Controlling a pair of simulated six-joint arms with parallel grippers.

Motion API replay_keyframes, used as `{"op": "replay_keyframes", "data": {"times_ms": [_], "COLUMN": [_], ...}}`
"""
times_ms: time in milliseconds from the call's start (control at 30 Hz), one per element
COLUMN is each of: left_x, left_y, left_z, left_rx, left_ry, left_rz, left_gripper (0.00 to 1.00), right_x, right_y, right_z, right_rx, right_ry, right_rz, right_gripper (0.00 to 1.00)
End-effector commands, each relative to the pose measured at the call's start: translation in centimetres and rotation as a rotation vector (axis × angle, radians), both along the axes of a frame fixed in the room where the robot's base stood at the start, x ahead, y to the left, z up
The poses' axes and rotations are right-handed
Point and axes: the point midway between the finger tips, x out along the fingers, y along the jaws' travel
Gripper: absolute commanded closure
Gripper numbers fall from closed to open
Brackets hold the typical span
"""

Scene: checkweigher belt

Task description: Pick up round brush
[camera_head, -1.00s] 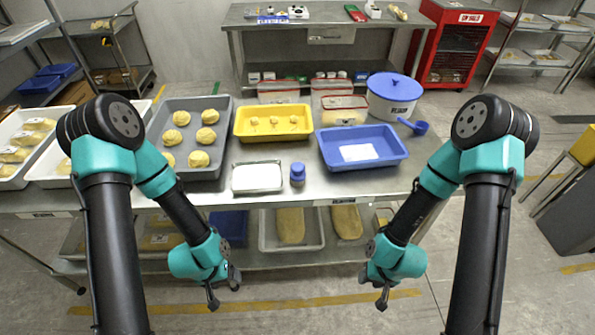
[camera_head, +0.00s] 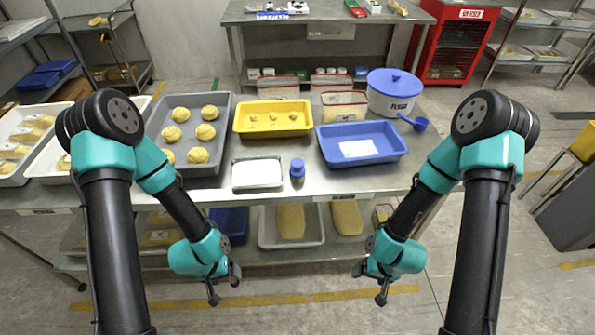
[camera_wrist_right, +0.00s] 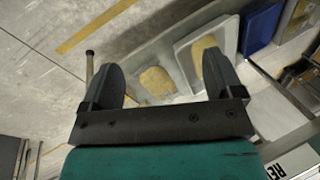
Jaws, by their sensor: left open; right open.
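I cannot make out a round brush for certain in either view. A small blue-capped container (camera_head: 297,172) stands upright on the steel table, beside a white-filled metal tray (camera_head: 257,174). My left gripper (camera_head: 224,284) is open and empty, low in front of the table's front edge. My right gripper (camera_head: 369,283) is open and empty, also below and in front of the table. In the right wrist view its two fingers (camera_wrist_right: 160,88) are spread with nothing between them, over the floor and the lower shelf.
The steel table (camera_head: 328,188) holds a dough tray (camera_head: 215,165), a yellow tray (camera_head: 272,130), a blue tray (camera_head: 390,157), a lidded white tub (camera_head: 392,105) and a blue scoop (camera_head: 413,123). Loaves lie on the lower shelf. The table's front edge is above both grippers.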

Motion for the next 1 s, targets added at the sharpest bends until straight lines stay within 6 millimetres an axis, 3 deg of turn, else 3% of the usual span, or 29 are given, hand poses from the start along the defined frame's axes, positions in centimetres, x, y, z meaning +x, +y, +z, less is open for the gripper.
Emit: {"op": "replay_keyframes", "data": {"times_ms": [167, 367, 467, 700, 1000], "left_x": [0.0, 0.0, 0.0, 0.0, 0.0], "left_y": [0.0, 0.0, 0.0, 0.0, 0.0], "left_z": [0.0, 0.0, 0.0, 0.0, 0.0], "left_rx": [0.000, 0.000, 0.000, 0.000, 0.000], "left_ry": [0.000, 0.000, 0.000, 0.000, 0.000], "left_rz": [0.000, 0.000, 0.000, 0.000, 0.000], "left_gripper": [0.26, 0.26, 0.26, 0.26, 0.26], "right_x": [0.4, 4.2, 7.5, 14.6, 19.6], "right_y": [0.1, 1.9, 3.9, 10.7, 19.8], "right_z": [0.2, 2.3, 4.7, 12.5, 22.7], "right_rx": [-0.001, -0.004, 0.002, 0.059, 0.175], "right_ry": [-0.005, -0.048, -0.087, -0.175, -0.164], "right_rz": [-0.002, -0.024, -0.046, -0.112, -0.214], "right_gripper": [0.14, 0.14, 0.14, 0.14, 0.14]}}
